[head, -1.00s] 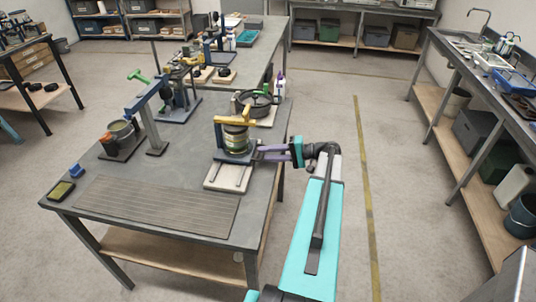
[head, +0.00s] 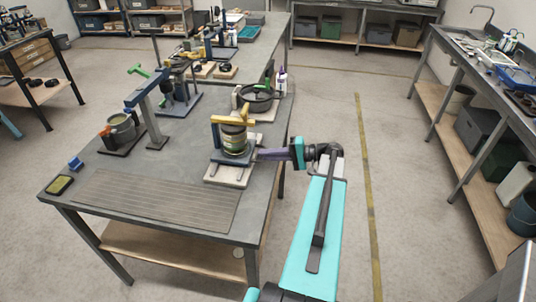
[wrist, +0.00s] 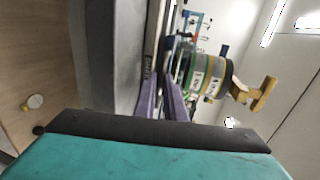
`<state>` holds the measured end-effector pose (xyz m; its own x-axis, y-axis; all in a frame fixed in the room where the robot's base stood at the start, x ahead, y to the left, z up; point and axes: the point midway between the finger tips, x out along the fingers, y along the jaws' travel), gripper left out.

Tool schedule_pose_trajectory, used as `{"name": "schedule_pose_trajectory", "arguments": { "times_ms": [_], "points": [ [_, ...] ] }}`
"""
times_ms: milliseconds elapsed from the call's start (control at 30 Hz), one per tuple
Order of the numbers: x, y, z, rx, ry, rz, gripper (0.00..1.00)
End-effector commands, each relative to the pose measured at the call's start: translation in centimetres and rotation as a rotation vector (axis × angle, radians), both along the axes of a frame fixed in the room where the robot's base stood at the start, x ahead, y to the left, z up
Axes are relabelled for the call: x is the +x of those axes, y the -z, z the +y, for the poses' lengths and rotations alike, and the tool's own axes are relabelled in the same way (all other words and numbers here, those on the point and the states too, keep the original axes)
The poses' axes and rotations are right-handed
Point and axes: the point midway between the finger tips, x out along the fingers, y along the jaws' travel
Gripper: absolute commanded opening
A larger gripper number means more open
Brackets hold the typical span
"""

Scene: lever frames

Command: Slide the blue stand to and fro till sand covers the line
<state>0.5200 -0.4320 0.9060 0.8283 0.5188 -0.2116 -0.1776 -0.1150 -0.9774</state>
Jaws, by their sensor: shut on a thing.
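The blue stand (head: 231,160) sits on a pale board with rails (head: 215,180) near the right edge of the table. It carries a glass jar (head: 234,142) with a dark band, under a yellow clamp bar (head: 236,121). My gripper (head: 257,154) reaches in from the right and is shut on the stand's right side. In the wrist view my purple fingers (wrist: 163,105) run up to the stand, and the jar (wrist: 198,75) and yellow clamp (wrist: 255,93) lie sideways. The sand level and the line are too small to tell.
A black round pan (head: 257,99) and a white bottle (head: 281,80) stand behind. A blue-grey post (head: 150,115), a pot (head: 121,129) and a small blue block (head: 75,163) are to the left. A ribbed mat (head: 155,202) lies flat in front.

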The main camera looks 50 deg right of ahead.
Motion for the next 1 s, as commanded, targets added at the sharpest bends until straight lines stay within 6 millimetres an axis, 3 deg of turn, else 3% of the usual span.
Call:
{"name": "schedule_pose_trajectory", "arguments": {
  "times_ms": [433, 867, 900, 1000],
  "points": [
    [-2.5, 0.2, 3.1, -0.003, 0.007, 0.003, 0.00],
    [-2.8, 0.2, 3.6, 0.000, 0.002, 0.006, 0.00],
    [-2.8, 0.2, 3.6, 0.000, 0.002, 0.006, 0.13],
    [-2.8, 0.2, 3.6, 0.000, 0.002, 0.005, 0.28]
  ]
}}
